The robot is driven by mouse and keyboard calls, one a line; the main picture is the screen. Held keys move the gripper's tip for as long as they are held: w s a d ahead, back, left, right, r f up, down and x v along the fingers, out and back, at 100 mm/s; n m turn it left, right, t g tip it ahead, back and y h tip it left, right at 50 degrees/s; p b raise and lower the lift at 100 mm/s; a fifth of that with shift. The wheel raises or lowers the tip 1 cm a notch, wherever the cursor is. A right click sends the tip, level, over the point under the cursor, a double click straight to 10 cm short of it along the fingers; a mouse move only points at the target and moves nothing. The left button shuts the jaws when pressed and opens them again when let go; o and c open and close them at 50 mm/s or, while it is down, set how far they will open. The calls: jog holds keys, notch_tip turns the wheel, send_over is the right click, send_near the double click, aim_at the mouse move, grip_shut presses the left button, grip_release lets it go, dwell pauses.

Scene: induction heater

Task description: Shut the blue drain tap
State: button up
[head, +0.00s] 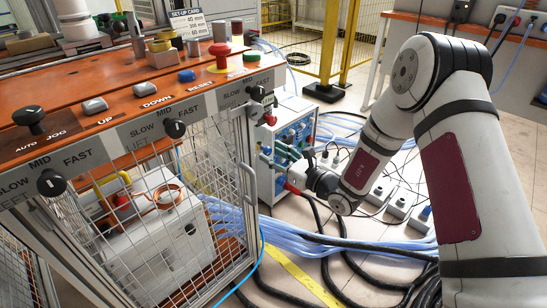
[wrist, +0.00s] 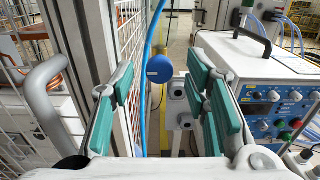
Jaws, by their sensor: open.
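In the wrist view a round blue knob (wrist: 159,67), which looks like the drain tap, stands ahead in the gap between my fingers. A small pale label shows at its left side. A grey block with dark round holes (wrist: 176,97) sits just below and right of it. My gripper (wrist: 161,80) is open, with teal pads on either side of the knob and nothing held. The pads look apart from the knob; the distance ahead is hard to tell. In the head view my gripper (head: 277,154) is beside the caged machine's right corner, and I cannot make out the blue knob there.
A blue hose (wrist: 150,60) runs close left of the knob. The mesh cage (wrist: 128,45) and a grey handle (wrist: 45,95) are at left. A power unit (wrist: 265,85) with knobs stands at right. Cables and hoses (head: 330,245) cover the floor.

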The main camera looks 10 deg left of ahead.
jog(key=shift+w+a, duration=0.2)
jog(key=shift+a, duration=0.05)
grip_shut()
